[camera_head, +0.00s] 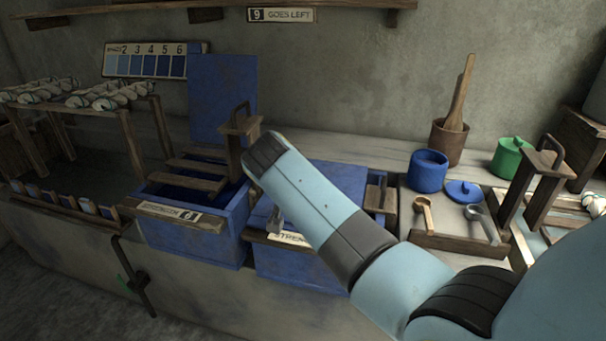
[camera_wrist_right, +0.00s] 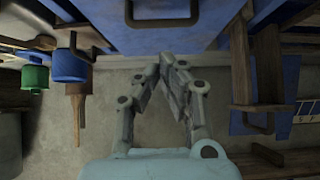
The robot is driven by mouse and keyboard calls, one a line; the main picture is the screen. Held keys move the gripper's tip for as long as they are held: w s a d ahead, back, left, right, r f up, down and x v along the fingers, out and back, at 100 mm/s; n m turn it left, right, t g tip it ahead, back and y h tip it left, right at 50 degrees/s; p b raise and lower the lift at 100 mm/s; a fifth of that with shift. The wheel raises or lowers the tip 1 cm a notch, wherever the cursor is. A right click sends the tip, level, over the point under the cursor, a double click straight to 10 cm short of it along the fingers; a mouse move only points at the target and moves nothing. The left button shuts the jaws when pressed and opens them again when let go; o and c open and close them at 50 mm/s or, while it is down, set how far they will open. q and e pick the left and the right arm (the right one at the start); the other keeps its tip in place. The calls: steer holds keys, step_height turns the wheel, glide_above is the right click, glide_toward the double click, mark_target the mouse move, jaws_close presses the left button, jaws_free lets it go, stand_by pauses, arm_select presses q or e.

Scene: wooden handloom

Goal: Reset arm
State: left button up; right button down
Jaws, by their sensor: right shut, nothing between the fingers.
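My right arm comes in from the right in the head view and reaches across the workbench, over the right blue box (camera_head: 335,180). My right gripper (camera_wrist_right: 166,60) shows in the wrist view with its fingertips together and nothing between them. A blue panel with a dark handle (camera_wrist_right: 163,18) lies beyond the fingertips, and they look apart from it. In the head view the forearm hides most of the gripper. My left arm and gripper are not in view.
The left blue box (camera_head: 190,235) is open, with wooden slats across it. A blue pot (camera_head: 428,171), a green pot (camera_head: 510,157), a wooden utensil holder (camera_head: 449,143) and scoops (camera_head: 424,213) stand to the right. A wooden rack (camera_head: 100,105) holds pale bundles at left.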

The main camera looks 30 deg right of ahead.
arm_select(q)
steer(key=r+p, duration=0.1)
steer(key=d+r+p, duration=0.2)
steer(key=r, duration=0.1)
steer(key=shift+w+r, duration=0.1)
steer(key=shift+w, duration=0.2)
arm_select(e)
steer(key=v, duration=0.5)
steer(key=shift+s+a+f, duration=0.3)
steer(key=shift+s, duration=0.05)
